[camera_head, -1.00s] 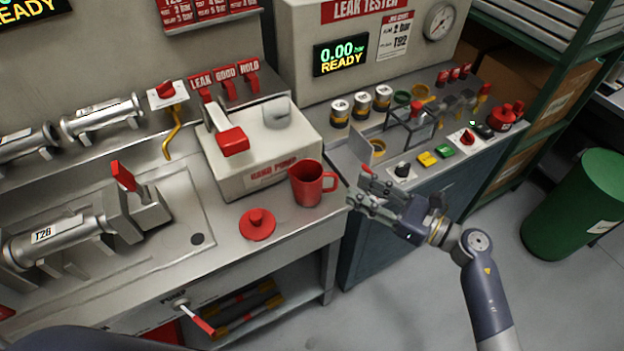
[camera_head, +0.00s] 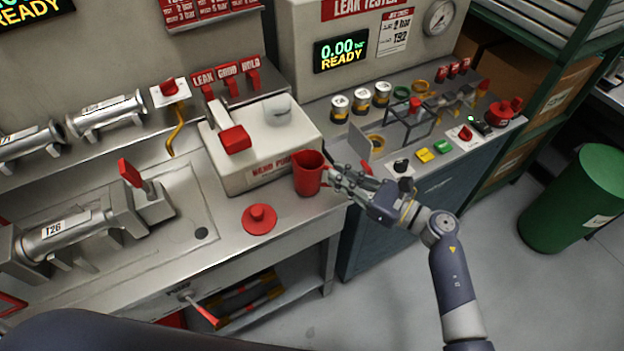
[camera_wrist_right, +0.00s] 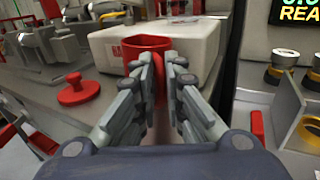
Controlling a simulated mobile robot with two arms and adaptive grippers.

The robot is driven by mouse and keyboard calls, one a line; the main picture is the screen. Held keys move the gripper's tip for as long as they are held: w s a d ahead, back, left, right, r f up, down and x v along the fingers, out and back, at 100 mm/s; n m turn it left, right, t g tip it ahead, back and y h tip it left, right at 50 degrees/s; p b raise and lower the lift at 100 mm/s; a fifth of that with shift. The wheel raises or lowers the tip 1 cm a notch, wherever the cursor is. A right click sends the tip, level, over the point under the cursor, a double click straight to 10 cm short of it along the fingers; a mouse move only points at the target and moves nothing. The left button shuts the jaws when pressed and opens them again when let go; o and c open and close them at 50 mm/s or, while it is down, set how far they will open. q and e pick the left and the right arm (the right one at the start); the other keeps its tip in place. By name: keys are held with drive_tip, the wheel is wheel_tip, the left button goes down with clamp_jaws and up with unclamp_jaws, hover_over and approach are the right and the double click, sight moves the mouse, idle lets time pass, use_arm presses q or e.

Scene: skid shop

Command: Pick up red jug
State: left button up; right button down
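The red jug (camera_head: 306,176) stands upright on the steel bench near its right end, in front of the white hand pump box. My right gripper (camera_head: 335,174) is at the jug's right side, at its handle. In the right wrist view the jug (camera_wrist_right: 149,46) is straight ahead, and its handle lies between the fingers of my right gripper (camera_wrist_right: 161,73). The fingers are close together and appear shut on the handle, which they partly hide. The jug still appears to rest on the bench. My left gripper is not in view.
A red lid (camera_head: 259,220) lies left of the jug. The hand pump box (camera_head: 260,145) stands close behind it. The leak tester bench (camera_head: 420,182), with buttons and a wire stand, is to the right. A green bin (camera_head: 575,205) stands on the floor.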

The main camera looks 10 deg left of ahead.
idle(0.3)
drive_tip(key=shift+r, duration=0.1)
drive_tip(key=s+a+r+b, duration=0.1)
drive_tip(key=s+a+r, duration=0.1)
drive_tip(key=s, duration=0.5)
drive_tip(key=s+a+r+b, duration=0.1)
drive_tip(key=s+r, duration=0.1)
drive_tip(key=s, duration=0.6)
drive_tip(key=shift+s+a+r+b, duration=0.2)
drive_tip(key=shift+a+r+b, duration=0.15)
drive_tip(key=shift+a+r, duration=0.05)
idle(1.8)
